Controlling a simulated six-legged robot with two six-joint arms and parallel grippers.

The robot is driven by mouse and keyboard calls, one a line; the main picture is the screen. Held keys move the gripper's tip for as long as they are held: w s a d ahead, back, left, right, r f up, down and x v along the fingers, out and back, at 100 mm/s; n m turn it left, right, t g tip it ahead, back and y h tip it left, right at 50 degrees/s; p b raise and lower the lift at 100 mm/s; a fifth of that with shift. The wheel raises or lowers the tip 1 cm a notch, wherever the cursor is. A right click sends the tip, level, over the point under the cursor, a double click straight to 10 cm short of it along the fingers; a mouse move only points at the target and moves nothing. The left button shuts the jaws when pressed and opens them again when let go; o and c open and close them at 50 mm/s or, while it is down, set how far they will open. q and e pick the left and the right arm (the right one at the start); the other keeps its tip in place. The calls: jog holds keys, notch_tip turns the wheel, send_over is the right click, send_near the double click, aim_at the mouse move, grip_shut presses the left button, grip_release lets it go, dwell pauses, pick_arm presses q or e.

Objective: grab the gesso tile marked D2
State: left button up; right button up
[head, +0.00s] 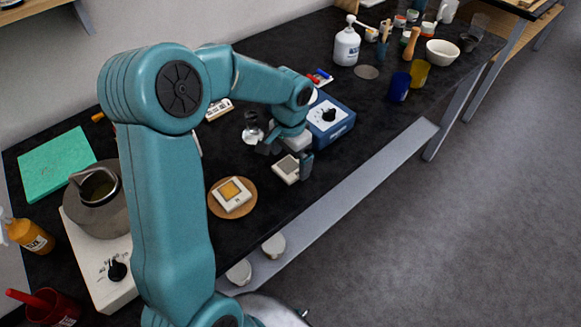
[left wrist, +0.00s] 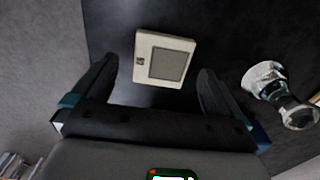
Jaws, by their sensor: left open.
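A pale tile with a grey square (head: 287,168) lies on the dark bench. It also shows in the left wrist view (left wrist: 166,60), with a small dark mark at its left edge that is too small to read. My left gripper (head: 284,160) is open above this tile. In the left wrist view the tile lies ahead, between the two spread fingers (left wrist: 160,75), and neither finger appears to touch it. A second pale tile with a yellow square (head: 232,194) lies on a round wooden board; its mark is not readable. My right gripper is not in view.
A blue box with a dial (head: 328,117) stands just behind the gripper. A glass-and-metal object (left wrist: 280,95) stands right of the gripper in the left wrist view. The round board (head: 214,206) lies left of the gripper. The bench's front edge is near the tile.

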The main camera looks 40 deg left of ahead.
aim_at(290, 169)
pick_arm(q)
jog(key=f, duration=0.2)
jog(key=shift+w+a+f, duration=0.15)
jog(key=shift+w+f, duration=0.05)
jog(key=shift+f, duration=0.2)
jog(key=shift+s+r, duration=0.1)
jog(key=c, duration=1.1)
jog(key=shift+c, duration=0.2)
